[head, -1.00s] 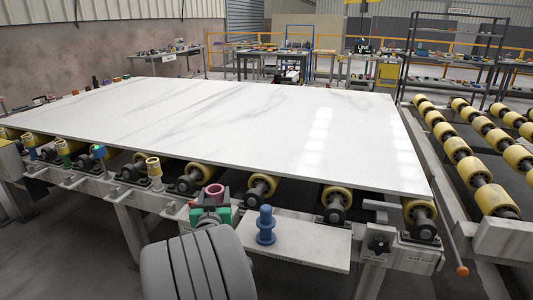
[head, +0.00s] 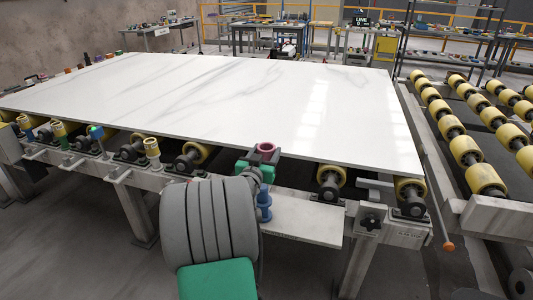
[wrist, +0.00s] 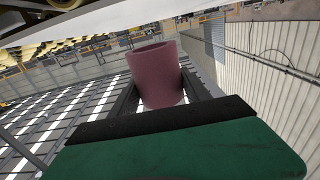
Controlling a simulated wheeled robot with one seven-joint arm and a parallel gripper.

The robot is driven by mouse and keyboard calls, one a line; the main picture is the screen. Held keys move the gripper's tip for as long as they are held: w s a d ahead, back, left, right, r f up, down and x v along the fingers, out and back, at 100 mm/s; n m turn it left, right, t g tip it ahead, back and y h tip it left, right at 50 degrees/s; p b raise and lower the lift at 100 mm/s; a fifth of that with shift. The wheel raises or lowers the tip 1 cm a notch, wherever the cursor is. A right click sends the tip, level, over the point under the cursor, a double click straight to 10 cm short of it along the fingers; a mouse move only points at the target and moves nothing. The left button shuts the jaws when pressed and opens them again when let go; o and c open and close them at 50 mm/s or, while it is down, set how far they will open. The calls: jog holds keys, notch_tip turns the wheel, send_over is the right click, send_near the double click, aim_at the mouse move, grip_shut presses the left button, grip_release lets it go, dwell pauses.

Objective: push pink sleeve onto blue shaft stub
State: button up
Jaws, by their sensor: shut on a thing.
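The pink sleeve (head: 266,150) is held in my gripper (head: 262,160), above the small white shelf (head: 305,224) in the head view. In the wrist view the sleeve (wrist: 156,76) sits between the dark fingers of my gripper (wrist: 160,98), its open end showing beyond them. The blue shaft stub (head: 264,204) stands upright on the shelf, below the gripper in the picture. Its upper part is hidden by my gripper, and my arm covers part of its left side. The sleeve appears apart from the stub and higher; exact alignment cannot be told.
A large white stone slab (head: 230,95) lies on yellow rollers (head: 331,175) just behind the shelf, its front edge close to my gripper. A black knob (head: 371,222) sits right of the shelf. Several pegs with coloured sleeves (head: 152,148) stand along the frame at left.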

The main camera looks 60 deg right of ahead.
jog(key=shift+f+b, duration=2.45)
jog(key=shift+f, duration=0.2)
jog(key=shift+f+b, duration=0.8)
jog(key=shift+b, duration=0.05)
jog(key=shift+r, duration=0.35)
jog(key=shift+f+b, duration=0.35)
jog(key=shift+b, duration=0.05)
jog(key=shift+r, duration=0.35)
jog(key=shift+f+b, duration=0.35)
jog(key=shift+b, duration=0.1)
jog(key=shift+r, duration=0.35)
dwell(0.7)
jog(key=shift+f+b, duration=0.35)
jog(key=shift+b, duration=0.05)
jog(key=shift+r, duration=0.25)
